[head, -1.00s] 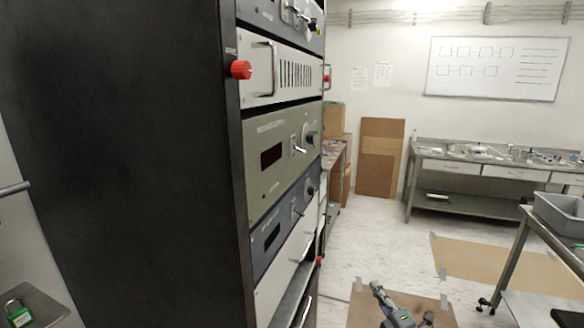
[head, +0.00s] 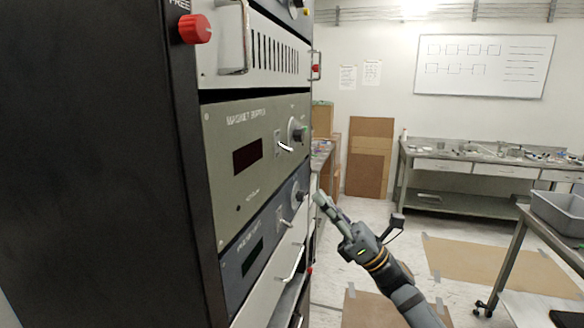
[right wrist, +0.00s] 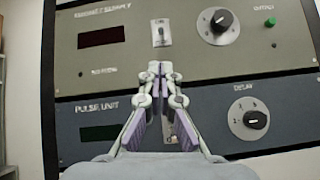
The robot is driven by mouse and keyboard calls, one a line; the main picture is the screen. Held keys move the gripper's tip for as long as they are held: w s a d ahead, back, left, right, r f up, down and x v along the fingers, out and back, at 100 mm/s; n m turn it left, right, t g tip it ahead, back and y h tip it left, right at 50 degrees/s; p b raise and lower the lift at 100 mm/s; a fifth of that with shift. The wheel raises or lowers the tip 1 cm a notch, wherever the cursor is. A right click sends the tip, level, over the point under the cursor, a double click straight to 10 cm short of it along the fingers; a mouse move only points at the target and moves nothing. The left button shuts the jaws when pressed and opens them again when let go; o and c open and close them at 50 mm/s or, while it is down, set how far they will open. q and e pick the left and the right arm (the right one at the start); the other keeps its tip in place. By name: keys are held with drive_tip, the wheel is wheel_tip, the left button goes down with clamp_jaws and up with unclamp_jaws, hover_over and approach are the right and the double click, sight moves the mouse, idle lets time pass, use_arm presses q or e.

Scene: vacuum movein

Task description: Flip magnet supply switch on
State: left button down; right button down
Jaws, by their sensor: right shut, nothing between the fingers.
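The magnet supply (head: 222,150) is a grey-green panel in the rack with a dark display. Its toggle switch (head: 283,147) has a pale lever that sticks out, tilted slightly down in the head view. In the right wrist view the switch (right wrist: 161,33) is at top centre, between the display and a black knob. My right gripper (head: 319,197) is shut and empty, in front of the rack. In the right wrist view its closed fingertips (right wrist: 160,70) appear just below the switch, apart from it. My left gripper is not in view.
The pulse unit (head: 238,258), with its own switch (head: 284,222), sits directly below. A red knob (head: 195,29) and a handle (head: 233,40) project from the panel above. A cart with a grey bin (head: 560,212) stands at the right. The floor between is open.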

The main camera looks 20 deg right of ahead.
drive_tip(key=p, duration=0.6)
approach(278, 150)
drive_tip(key=x, duration=0.4)
drive_tip(key=shift+a+r, duration=0.15)
drive_tip(key=shift+r, duration=0.15)
drive_tip(key=shift+w+a+r, duration=0.1)
drive_tip(key=shift+w+a, duration=0.2)
drive_tip(key=shift+s+d+r+p, duration=0.15)
drive_tip(key=shift+p, duration=0.35)
drive_tip(key=shift+d+r+g+h+p, duration=0.1)
drive_tip(key=shift+r+g+h+p, duration=0.05)
drive_tip(key=shift+g+h+p, duration=0.4)
